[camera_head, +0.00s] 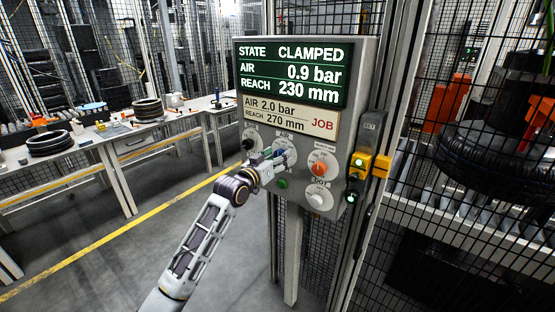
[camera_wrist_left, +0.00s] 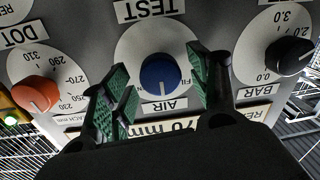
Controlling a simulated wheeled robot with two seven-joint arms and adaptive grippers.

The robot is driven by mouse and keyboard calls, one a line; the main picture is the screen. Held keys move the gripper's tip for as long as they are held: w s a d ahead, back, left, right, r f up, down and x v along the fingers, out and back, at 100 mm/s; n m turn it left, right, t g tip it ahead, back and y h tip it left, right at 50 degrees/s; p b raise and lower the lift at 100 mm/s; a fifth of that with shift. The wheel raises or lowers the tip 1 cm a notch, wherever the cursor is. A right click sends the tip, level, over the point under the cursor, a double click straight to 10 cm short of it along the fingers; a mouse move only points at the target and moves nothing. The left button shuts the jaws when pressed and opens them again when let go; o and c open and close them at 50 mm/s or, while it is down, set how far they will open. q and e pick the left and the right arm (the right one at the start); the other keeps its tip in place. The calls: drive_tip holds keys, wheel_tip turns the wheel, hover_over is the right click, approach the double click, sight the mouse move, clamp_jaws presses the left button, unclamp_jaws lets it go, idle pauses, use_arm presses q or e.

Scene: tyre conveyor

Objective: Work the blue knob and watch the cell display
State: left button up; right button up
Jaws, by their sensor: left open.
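The cell display (camera_head: 291,72) reads STATE CLAMPED, AIR 0.9 bar, REACH 230 mm. The job plate (camera_head: 290,117) below it reads AIR 2.0 bar, REACH 270 mm. The blue knob (camera_wrist_left: 161,76) sits on a round white dial marked TEST and AIR, in the upside-down left wrist view. My left gripper (camera_head: 283,157) is at the panel and mostly hides that knob in the head view. Its green-padded fingers are open, one on each side of the blue knob, with visible gaps; whether the tips reach past its face I cannot tell. My right gripper is not in view.
An orange knob (camera_head: 319,168), a black knob (camera_head: 247,144), a white knob (camera_head: 316,200) and a green button (camera_head: 282,184) surround it on the panel. A yellow switch unit (camera_head: 361,163) is at the right edge. Wire fencing and a tyre (camera_head: 497,160) lie beyond; workbenches (camera_head: 130,138) stand left.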

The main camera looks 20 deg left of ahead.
use_arm(q)
drive_tip(key=shift+w, duration=0.1)
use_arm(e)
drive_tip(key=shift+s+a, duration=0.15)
use_arm(q)
drive_tip(key=shift+c, duration=0.3)
drive_tip(key=c, duration=0.7)
drive_tip(key=shift+c, duration=1.3)
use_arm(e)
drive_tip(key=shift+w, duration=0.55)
